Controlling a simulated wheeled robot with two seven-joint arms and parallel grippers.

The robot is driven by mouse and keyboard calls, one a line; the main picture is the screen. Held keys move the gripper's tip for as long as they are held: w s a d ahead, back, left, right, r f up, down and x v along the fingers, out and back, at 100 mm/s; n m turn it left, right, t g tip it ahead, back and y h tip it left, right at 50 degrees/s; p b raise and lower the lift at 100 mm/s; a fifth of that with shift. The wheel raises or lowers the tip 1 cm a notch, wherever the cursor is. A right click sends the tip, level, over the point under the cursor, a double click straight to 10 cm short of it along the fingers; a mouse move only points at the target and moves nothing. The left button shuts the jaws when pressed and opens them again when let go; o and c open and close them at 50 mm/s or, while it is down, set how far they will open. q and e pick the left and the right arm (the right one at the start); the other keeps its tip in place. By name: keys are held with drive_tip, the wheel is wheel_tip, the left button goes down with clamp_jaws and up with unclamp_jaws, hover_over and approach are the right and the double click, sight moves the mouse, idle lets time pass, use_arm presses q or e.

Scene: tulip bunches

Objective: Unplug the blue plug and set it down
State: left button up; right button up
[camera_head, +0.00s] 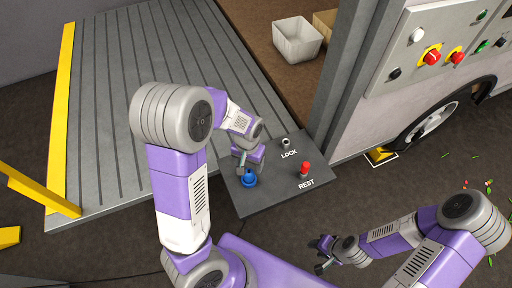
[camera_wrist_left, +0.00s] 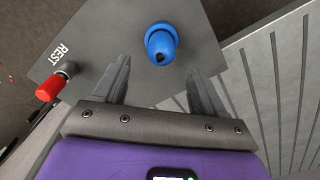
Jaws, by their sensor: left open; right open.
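The blue plug (camera_head: 249,181) stands at the left front part of a dark grey panel (camera_head: 232,200). It also shows in the left wrist view (camera_wrist_left: 161,40), ahead of and roughly between my left fingertips. My left gripper (camera_head: 242,170) is open and empty, pointing down close to the blue plug; I cannot tell if a finger touches it. The left wrist view also shows its two spread fingers (camera_wrist_left: 158,75). My right gripper (camera_head: 319,255) is open and empty, low over the floor in front of the panel.
A small metal fitting (camera_head: 286,143) sits by the LOCK label. A grooved ramp (camera_head: 120,90) lies behind left. A white bin (camera_head: 297,40) and a vehicle side (camera_head: 400,75) with red knobs stand behind.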

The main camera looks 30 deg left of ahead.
sight(249, 171)
use_arm(q)
drive_tip(key=shift+w+a+f, duration=0.1)
drive_tip(key=shift+w+f, duration=0.1)
drive_tip(key=shift+w, duration=0.05)
drive_tip(key=f, duration=0.2)
drive_tip(key=f+b, duration=0.1)
drive_tip(key=f, duration=0.1)
drive_tip(key=f+b, duration=0.1)
drive_tip(key=f, duration=0.1)
drive_tip(key=shift+s+f, duration=0.35)
drive_tip(key=shift+w, duration=0.1)
drive_tip(key=c, duration=1.3)
